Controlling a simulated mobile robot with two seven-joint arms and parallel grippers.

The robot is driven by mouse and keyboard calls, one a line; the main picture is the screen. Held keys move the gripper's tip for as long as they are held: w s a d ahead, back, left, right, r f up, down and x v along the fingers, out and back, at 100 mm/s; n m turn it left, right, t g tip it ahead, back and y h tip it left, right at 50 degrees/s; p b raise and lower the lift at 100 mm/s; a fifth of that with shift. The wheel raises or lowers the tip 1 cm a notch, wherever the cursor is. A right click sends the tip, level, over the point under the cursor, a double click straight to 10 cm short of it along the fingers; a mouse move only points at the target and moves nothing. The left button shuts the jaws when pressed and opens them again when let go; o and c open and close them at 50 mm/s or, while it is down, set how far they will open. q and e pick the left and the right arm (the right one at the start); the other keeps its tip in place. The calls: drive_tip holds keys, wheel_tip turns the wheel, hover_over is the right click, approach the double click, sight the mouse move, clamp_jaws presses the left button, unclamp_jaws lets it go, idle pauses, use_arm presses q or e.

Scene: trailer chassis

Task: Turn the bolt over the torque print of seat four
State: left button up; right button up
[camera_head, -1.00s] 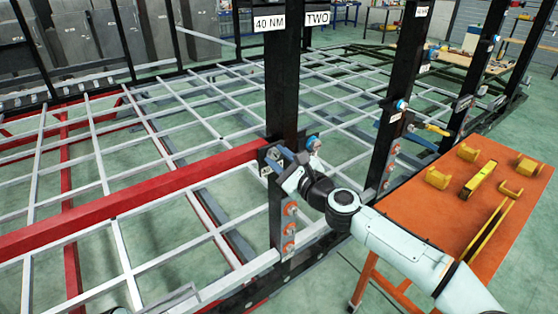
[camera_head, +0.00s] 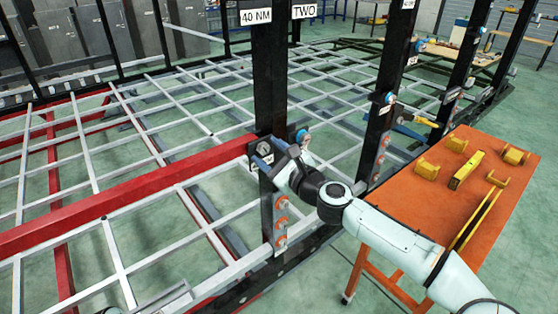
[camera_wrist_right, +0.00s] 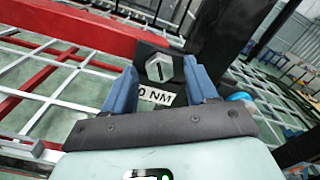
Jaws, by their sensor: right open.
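A grey hex bolt head (camera_wrist_right: 159,69) sits on a dark plate in the right wrist view, with a white print ending in "0 NM" (camera_wrist_right: 160,95) just below it, its left part hidden. My right gripper (camera_wrist_right: 161,82) has its two blue fingers apart, one on each side of the bolt, with a gap showing at both sides. In the head view my right gripper (camera_head: 270,152) is at the black post (camera_head: 269,80), by the end of the red beam. Labels "40 NM" (camera_head: 256,17) and "TWO" (camera_head: 304,12) show high up.
The red beam (camera_head: 130,195) and grey chassis grid lie left of the post. Orange bolts (camera_head: 281,222) sit on the post below my gripper. A second black post (camera_head: 385,100) stands to the right, then an orange table (camera_head: 415,205) with yellow parts.

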use_arm(q)
drive_tip(key=shift+t, duration=0.5)
drive_tip(key=shift+w+a+f+b, duration=0.15)
drive_tip(key=shift+w+f+b, duration=0.45)
drive_tip(key=shift+f+b, duration=0.4)
drive_tip(key=shift+w+a+f+b, duration=0.15)
drive_tip(key=shift+w+f+b, duration=0.45)
drive_tip(key=shift+f+b, duration=0.35)
use_arm(e)
drive_tip(key=v, duration=1.3)
use_arm(q)
drive_tip(key=shift+r, duration=0.1)
use_arm(e)
drive_tip(key=shift+s+d+f, duration=0.1)
